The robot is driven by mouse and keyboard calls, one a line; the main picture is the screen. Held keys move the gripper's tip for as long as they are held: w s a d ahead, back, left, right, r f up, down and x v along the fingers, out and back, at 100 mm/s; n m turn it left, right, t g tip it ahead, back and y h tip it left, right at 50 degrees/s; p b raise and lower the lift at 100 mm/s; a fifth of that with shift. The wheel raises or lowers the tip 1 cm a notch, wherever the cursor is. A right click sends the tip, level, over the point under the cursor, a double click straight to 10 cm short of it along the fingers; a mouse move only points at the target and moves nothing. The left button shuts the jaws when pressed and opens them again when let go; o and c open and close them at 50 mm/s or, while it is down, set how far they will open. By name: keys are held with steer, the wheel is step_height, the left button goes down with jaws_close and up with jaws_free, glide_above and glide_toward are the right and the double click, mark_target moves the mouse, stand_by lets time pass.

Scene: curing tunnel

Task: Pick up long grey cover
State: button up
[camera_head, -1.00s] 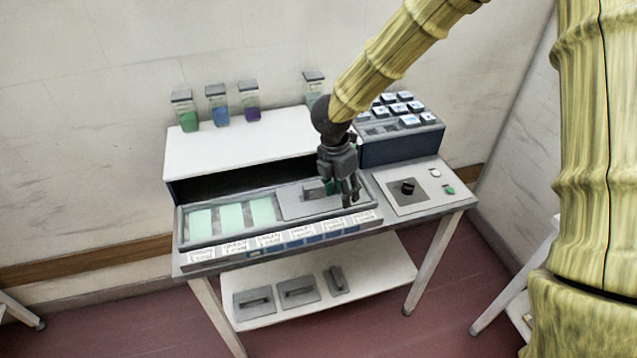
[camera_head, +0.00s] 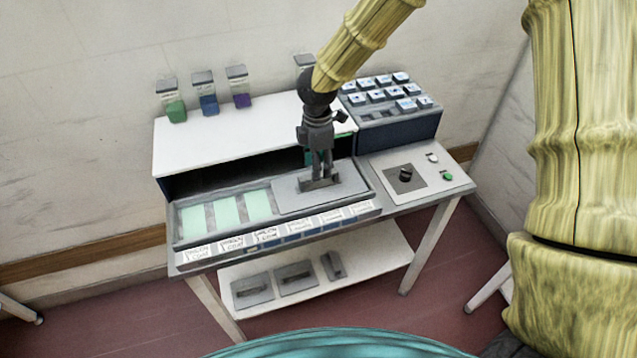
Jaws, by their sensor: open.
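A long grey cover (camera_head: 348,181) lies flat over the right part of the tray (camera_head: 176,222) in the front of the tunnel unit. Its raised dark handle stands near its middle. My gripper (camera_head: 319,178) points down at this handle, with its open fingers at or just above it. I cannot tell whether the fingers touch the handle or straddle it. The gripper hides part of the handle and the cover's back edge.
Pale green panels (camera_head: 227,211) fill the tray's left part. The white hood (camera_head: 225,137) stands close behind the gripper. A dial panel (camera_head: 405,177) and a block of keys (camera_head: 393,97) lie to the right. Smaller grey covers (camera_head: 252,292) rest on the lower shelf.

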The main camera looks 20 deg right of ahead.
mark_target(297, 192)
steer(key=f+p, duration=0.2)
steer(key=f, duration=0.1)
steer(key=shift+w+d+f, duration=0.1)
steer(key=shift+w+d, duration=0.05)
steer(key=shift+w, duration=0.05)
steer(key=shift+f, duration=0.95)
jaws_close()
